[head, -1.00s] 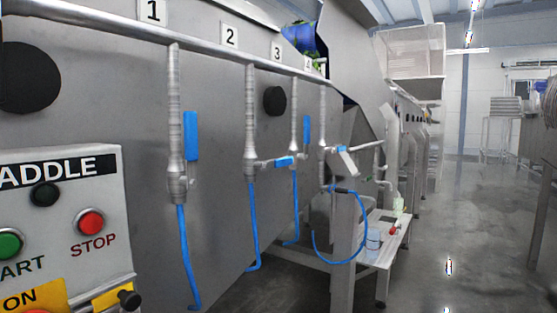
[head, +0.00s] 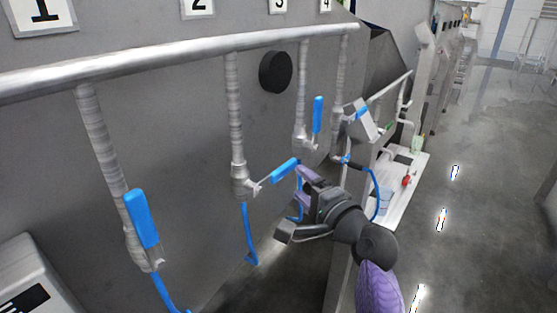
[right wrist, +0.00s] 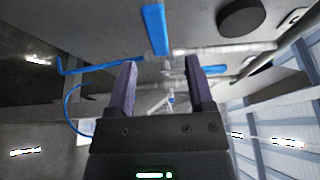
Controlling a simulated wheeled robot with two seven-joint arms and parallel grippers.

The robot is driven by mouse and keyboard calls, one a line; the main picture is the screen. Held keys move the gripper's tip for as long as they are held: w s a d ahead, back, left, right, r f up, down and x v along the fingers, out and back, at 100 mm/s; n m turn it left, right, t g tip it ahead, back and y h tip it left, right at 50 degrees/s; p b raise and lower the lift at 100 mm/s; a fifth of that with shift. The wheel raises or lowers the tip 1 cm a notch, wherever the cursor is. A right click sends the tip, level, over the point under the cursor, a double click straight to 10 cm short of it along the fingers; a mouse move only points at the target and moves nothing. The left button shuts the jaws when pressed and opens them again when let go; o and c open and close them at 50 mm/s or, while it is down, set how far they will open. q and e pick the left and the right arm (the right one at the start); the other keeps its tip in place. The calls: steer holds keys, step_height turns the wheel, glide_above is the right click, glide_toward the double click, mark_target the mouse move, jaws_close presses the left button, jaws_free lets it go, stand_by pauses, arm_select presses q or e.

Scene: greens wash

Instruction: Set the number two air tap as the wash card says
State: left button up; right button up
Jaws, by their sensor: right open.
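The second tap (head: 239,180) hangs on its pipe below the "2" plate (head: 197,8). Its blue lever (head: 284,170) sticks out sideways to the right, slanting slightly up, across the pipe. My right gripper (head: 300,182) is open and empty, just right of the lever's free end. In the right wrist view, a blue lever (right wrist: 155,28), which looks like the same one, comes from the top edge and ends ahead of the gap between my fingers (right wrist: 162,68). I cannot see contact. I can read no wash card. My left gripper is out of view.
The first tap's lever (head: 142,218) and the third tap's lever (head: 318,114) lie roughly along their pipes. A black disc (head: 275,72) is on the grey wall. A low white bench (head: 405,185) stands beyond my right gripper.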

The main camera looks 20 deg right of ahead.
mark_target(287, 172)
steer(key=x, duration=0.7)
steer(key=shift+f, duration=0.15)
jaws_close()
steer(key=shift+f, duration=0.1)
stand_by(1.0)
